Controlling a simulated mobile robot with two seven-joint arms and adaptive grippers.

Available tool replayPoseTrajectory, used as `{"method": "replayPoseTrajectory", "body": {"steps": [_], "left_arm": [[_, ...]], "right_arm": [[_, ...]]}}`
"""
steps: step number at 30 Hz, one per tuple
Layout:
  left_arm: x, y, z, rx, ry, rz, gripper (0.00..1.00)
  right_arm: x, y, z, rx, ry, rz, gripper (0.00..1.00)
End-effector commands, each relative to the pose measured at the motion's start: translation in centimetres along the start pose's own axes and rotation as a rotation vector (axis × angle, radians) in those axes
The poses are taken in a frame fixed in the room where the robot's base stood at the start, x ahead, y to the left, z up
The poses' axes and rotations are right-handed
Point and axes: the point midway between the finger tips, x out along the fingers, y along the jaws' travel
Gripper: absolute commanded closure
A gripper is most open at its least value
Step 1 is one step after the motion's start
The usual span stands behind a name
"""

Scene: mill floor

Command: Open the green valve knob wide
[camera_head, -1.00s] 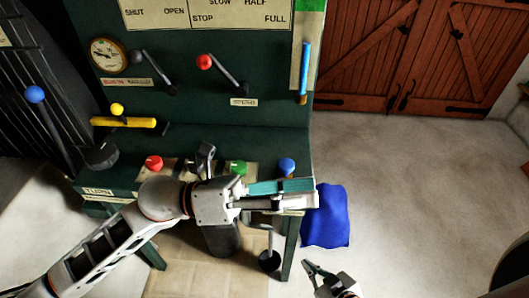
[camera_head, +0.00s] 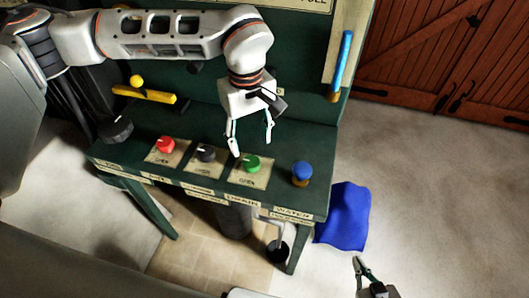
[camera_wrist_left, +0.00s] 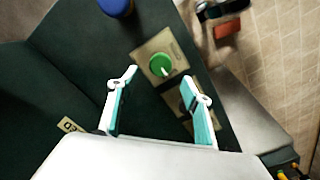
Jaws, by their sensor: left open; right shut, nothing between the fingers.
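The green valve knob (camera_head: 251,163) sits on a tan plate on the dark green console's shelf, with a small light pointer mark on it. In the left wrist view the green knob (camera_wrist_left: 161,65) lies beyond the fingertips, roughly between their lines. My left gripper (camera_head: 252,146) is open and empty, its fingers pointing down just above and beside the knob; it also shows open in the left wrist view (camera_wrist_left: 158,84). I cannot tell that it touches the knob. My right gripper (camera_head: 361,268) is shut and empty, low at the right over the floor.
A black knob (camera_head: 207,153) and a red knob (camera_head: 166,145) stand left of the green one, a blue knob (camera_head: 301,172) right of it. A yellow lever (camera_head: 145,95) and a blue upright handle (camera_head: 342,61) rise behind.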

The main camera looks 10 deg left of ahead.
Motion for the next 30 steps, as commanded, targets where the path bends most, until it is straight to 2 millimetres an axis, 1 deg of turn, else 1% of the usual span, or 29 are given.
{"method": "replayPoseTrajectory", "body": {"steps": [4, 12, 16, 21, 28, 29, 30], "left_arm": [[1.3, -0.2, -0.2, 0.001, 0.004, -0.006, 0.51], [5.4, -0.1, 0.0, 0.002, 0.002, -0.005, 0.51], [6.9, -0.1, -0.1, 0.001, 0.002, -0.003, 0.51], [7.6, 0.0, -0.1, 0.001, 0.004, -0.001, 0.51], [7.7, 0.0, -0.1, 0.001, 0.003, -0.001, 0.51], [7.7, 0.0, -0.1, 0.001, 0.003, -0.001, 0.56], [7.7, 0.0, -0.1, 0.001, 0.003, -0.001, 0.66]], "right_arm": [[0.0, 0.0, 0.0, 0.0, 0.0, 0.0, 1.0], [0.0, -0.1, 0.1, 0.0, -0.001, -0.001, 1.0], [0.0, -0.1, 0.1, 0.0, -0.001, -0.001, 1.0], [0.0, -0.1, 0.1, 0.0, -0.002, -0.001, 1.0], [0.0, -0.1, 0.1, 0.0, -0.002, -0.001, 1.0], [0.0, -0.1, 0.1, 0.0, -0.002, -0.001, 1.0], [0.0, -0.1, 0.1, 0.0, -0.002, -0.001, 1.0]]}}
